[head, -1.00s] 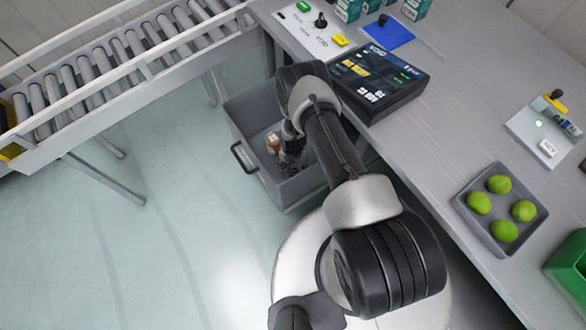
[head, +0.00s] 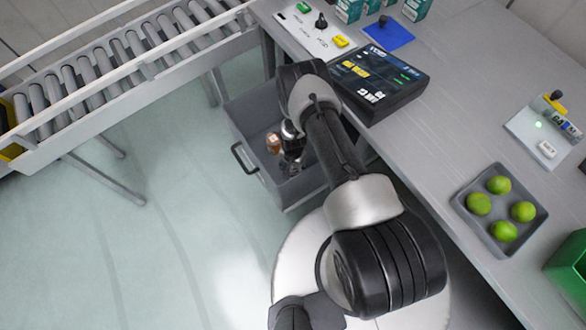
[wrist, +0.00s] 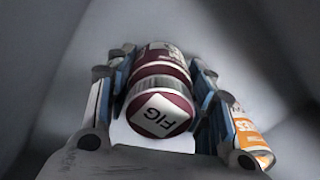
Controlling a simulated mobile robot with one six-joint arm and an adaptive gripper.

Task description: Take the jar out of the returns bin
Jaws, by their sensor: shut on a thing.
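The jar (wrist: 160,108) has a dark red and white lid marked FIG and lies lengthwise between the fingers of my gripper (wrist: 154,105) in the wrist view. The fingers touch it on both sides and are shut on it. I cannot make out the jar clearly in the head view.
An orange and white can (wrist: 252,140) is close beside the right finger in the wrist view. The bench (head: 440,130) holds a dark console (head: 378,85) and a tray of limes (head: 470,207). A roller conveyor (head: 110,70) stands at the upper left.

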